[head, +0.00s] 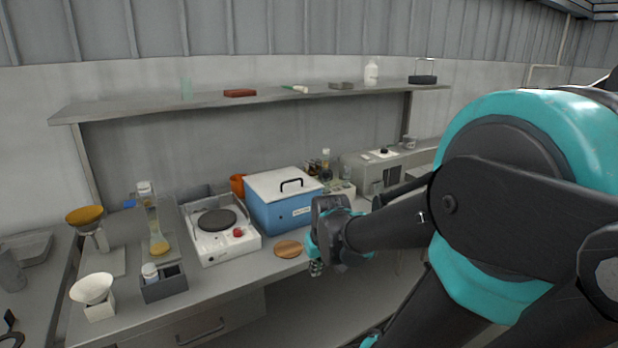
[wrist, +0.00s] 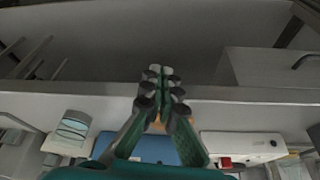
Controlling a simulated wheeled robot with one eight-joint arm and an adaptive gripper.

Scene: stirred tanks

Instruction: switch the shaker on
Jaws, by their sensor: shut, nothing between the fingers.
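A white unit (head: 212,245) with a round dark plate on top and a red knob (head: 238,232) at its front right corner stands on the bench. No label I can read names it as the shaker. A blue box (head: 275,213) with a white lid and black handle stands right of it. In the wrist view, the white unit (wrist: 250,146) with its red knob (wrist: 226,162) is at lower right, and the blue box (wrist: 150,149) is behind the fingers. My gripper (head: 316,268) is shut and empty, in front of the bench right of the wooden disc; the wrist view shows its fingertips together (wrist: 162,85).
The wooden disc (head: 289,249) lies near the bench's front edge. A grey caddy (head: 165,288), a white funnel (head: 93,291) and a flask with yellow liquid (head: 158,244) stand to the left. A shelf (head: 210,101) runs above the bench. Open floor lies before the bench.

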